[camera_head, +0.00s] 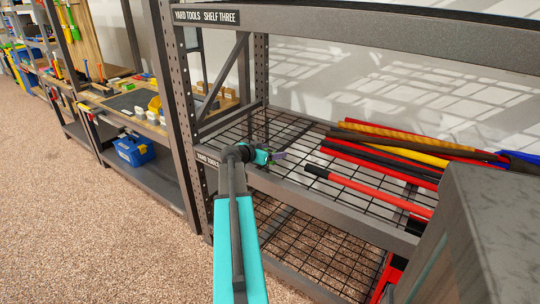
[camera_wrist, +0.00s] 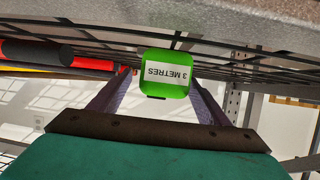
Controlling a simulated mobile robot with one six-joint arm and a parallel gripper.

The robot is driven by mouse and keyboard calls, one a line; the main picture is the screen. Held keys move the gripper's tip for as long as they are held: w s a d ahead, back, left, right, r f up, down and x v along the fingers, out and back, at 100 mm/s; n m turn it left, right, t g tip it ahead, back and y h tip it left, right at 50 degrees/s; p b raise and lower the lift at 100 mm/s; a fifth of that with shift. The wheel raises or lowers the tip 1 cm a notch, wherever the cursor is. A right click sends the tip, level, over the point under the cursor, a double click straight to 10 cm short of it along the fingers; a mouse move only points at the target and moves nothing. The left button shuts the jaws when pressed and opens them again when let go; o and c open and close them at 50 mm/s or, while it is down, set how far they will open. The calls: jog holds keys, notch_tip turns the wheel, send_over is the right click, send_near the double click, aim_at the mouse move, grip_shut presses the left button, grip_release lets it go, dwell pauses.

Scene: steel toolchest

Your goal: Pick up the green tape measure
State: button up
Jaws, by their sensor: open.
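The green tape measure (camera_wrist: 166,87), a rounded block with a white label reading "3 METRES", shows upside down in the middle of the wrist view. It is on the black wire shelf (camera_wrist: 245,67). My gripper (camera_wrist: 162,78) is open, with one purple-grey finger to each side of the tape measure in the picture. I cannot tell how deep it sits between the fingers or whether they touch it. In the head view my gripper (camera_head: 279,156) is low over the shelf's left front part, near the front rail. My wrist largely hides the tape measure there.
Red, black and yellow long-handled tools (camera_head: 385,160) lie across the right part of the shelf. The grey front rail (camera_head: 340,198) and left upright post (camera_head: 183,120) are close to my arm. A blue toolbox (camera_head: 133,149) stands on a low shelf at left.

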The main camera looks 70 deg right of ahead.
jog(key=shift+x, duration=0.95)
jog(key=c, duration=1.2)
